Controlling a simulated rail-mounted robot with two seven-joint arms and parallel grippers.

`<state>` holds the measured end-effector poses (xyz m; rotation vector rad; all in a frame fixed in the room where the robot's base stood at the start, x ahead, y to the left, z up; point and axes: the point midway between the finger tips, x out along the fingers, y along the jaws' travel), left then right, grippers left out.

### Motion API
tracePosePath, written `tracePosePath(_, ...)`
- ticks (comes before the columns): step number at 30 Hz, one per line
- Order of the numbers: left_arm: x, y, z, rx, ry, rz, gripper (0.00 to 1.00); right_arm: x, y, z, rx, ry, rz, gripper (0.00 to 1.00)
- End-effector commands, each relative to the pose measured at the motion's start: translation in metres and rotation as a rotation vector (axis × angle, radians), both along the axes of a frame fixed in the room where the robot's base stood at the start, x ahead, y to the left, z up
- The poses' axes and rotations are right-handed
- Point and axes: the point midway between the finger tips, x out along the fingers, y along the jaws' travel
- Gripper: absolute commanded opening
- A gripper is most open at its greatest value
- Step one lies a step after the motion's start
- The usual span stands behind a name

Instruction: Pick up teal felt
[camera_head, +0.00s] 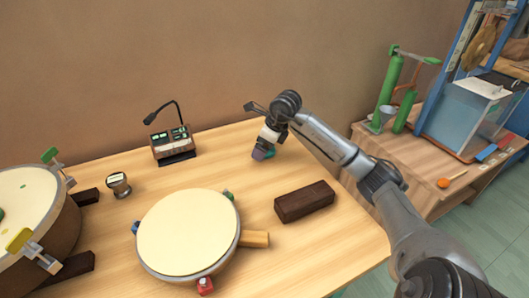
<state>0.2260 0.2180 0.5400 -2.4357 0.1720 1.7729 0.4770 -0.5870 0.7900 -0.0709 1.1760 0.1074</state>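A small teal piece (268,147), which looks like the teal felt, shows on the wooden table near the back wall, with a darker purple-pink part at its lower left. My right gripper (267,140) points down right over it, and the fingers hide its upper part. The two appear to touch or nearly touch. At this size I cannot tell whether the fingers are closed on it or whether it is lifted off the table. My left gripper is not in view.
A round drum (188,232) lies in the middle of the table, with a dark brown block (304,201) to its right. A larger drum (25,205) is at the left. A control box with microphone (172,145) stands at the back. Bare table surrounds the teal piece.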

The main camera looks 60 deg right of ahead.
Motion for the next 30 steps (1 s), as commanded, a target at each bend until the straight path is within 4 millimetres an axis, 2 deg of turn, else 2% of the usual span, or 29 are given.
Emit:
tracePosePath(5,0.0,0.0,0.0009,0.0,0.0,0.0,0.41,0.0,-0.0002,0.0009,-0.001,0.0,0.0,0.99)
tracePosePath(20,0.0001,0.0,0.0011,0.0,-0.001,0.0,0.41,-0.0002,-0.0002,0.0008,0.0,0.001,-0.001,0.51)
tracePosePath(30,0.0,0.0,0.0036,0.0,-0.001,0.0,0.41,-0.0002,-0.0003,0.0045,-0.001,0.0,0.0,0.5)
